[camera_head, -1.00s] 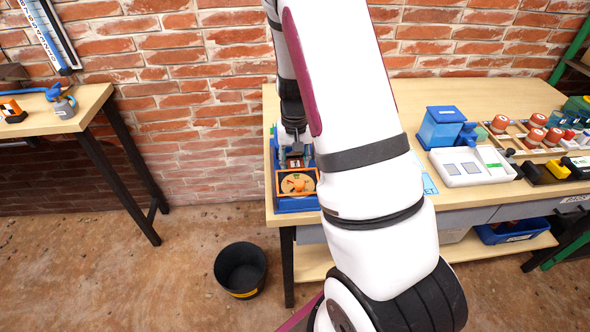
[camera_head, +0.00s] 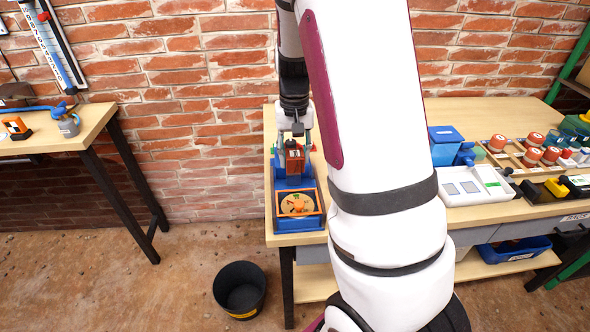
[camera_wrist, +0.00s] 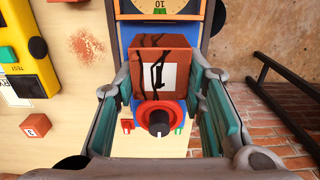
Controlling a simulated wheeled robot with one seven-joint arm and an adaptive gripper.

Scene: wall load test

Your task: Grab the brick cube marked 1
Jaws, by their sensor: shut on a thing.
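The brick cube marked 1 (camera_wrist: 165,68) is reddish brown with dark crack lines and a white label bearing a "1". My gripper (camera_wrist: 163,90) is shut on it, with one teal-padded finger on each side in the wrist view. In the head view the cube (camera_head: 294,158) hangs between the fingertips of my gripper (camera_head: 295,140), above the blue device. The blue device (camera_head: 282,213) stands on the left end of the right workbench, with a round dial (camera_head: 298,204) in an orange frame at its front. Its red ring and dark knob (camera_wrist: 159,120) show below the cube in the wrist view.
Another cube, marked 3 (camera_wrist: 36,125), lies on the bench, near a yellow tester (camera_wrist: 25,70). A blue box (camera_head: 445,146) and a tray of red-topped jars (camera_head: 530,150) stand to the right. A black bucket (camera_head: 240,289) is on the floor; a brick wall (camera_head: 200,120) stands behind.

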